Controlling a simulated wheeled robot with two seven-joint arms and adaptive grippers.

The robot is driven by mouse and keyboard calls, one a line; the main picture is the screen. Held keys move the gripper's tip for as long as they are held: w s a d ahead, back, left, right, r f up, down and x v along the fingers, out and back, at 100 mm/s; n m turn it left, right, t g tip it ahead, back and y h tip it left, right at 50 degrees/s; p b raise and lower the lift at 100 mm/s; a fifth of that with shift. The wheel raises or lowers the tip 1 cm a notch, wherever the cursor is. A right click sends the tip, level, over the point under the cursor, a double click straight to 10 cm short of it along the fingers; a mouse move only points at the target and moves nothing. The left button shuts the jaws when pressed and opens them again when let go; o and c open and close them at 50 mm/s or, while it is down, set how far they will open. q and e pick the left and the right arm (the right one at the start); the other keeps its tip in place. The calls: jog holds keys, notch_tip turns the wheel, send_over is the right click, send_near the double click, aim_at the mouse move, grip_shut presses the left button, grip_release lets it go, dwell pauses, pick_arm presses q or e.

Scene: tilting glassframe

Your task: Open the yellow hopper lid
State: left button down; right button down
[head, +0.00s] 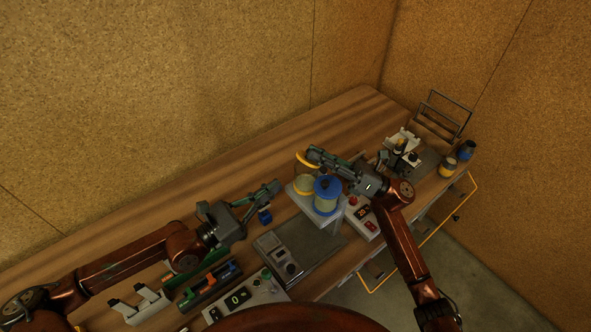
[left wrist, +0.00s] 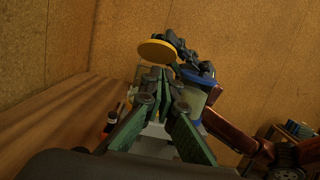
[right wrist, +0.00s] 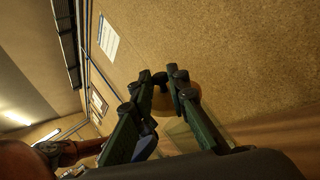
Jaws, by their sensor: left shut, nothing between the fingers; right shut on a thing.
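In the right wrist view the lid (right wrist: 163,100) shows partly between the fingers. My left gripper (head: 276,187) is shut and empty, left of the hopper; its fingers (left wrist: 160,75) hide part of the hopper in its wrist view.
A blue-lidded hopper (head: 326,190) stands right beside the yellow one on a light stand. A small blue object (head: 264,217) is just below the left gripper. A grey plate with a device (head: 291,268) lies in front. A red-display box (head: 362,212) is at right. The back table is clear.

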aim_at(304, 161)
pick_arm(q)
jog(key=x, duration=0.8)
jog(key=shift+w+r, duration=0.1)
jog(key=shift+w+d+r, duration=0.15)
jog(key=shift+d+r, duration=0.1)
jog(key=shift+r, duration=0.5)
pick_arm(e)
jog(key=shift+a, duration=0.1)
jog(key=c, duration=1.9)
grip_release()
jog(key=shift+s+f, duration=0.1)
jog(key=shift+f, duration=0.05)
jog(key=shift+f, duration=0.1)
